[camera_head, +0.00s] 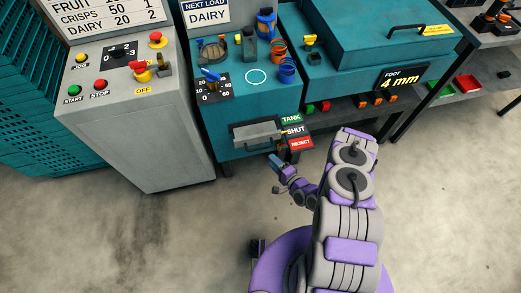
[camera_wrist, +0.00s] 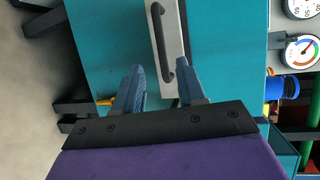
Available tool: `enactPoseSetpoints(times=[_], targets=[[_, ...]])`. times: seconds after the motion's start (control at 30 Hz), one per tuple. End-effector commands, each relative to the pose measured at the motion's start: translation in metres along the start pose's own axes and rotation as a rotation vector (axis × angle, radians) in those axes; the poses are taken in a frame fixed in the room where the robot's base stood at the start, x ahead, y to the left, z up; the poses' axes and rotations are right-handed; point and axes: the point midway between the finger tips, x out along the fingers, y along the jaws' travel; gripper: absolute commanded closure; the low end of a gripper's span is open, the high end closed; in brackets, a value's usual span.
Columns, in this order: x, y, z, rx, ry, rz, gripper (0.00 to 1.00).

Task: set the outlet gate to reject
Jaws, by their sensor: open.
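The outlet gate's label strip shows at the front right of the teal machine in the head view. It has a green TANK label (camera_head: 291,119), a dark SHUT label (camera_head: 294,131) and a red REJECT label (camera_head: 300,143). The gate's lever and its setting cannot be made out clearly; my gripper and arm are close to that spot. My gripper (camera_head: 275,161) is low in front of the machine, just below and left of REJECT. In the wrist view my gripper (camera_wrist: 160,88) is open, its two blue-grey fingers apart with nothing seen held between them.
A grey panel (camera_head: 258,131) with a dark handle (camera_wrist: 159,42) is on the machine front, beyond my fingertips in the wrist view. A grey control cabinet (camera_head: 140,130) stands left. A shelf with red bins (camera_head: 467,84) is right. The floor in front is clear.

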Motion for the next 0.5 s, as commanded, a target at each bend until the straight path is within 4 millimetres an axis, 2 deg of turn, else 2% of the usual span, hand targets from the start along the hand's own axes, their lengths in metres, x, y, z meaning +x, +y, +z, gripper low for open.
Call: enactPoseSetpoints(times=[0.3,0.5], targets=[[0.057,0.001,0.002,-0.004,-0.005,-0.002,0.60],[0.085,0.002,0.002,-0.002,-0.004,0.002,0.60]])
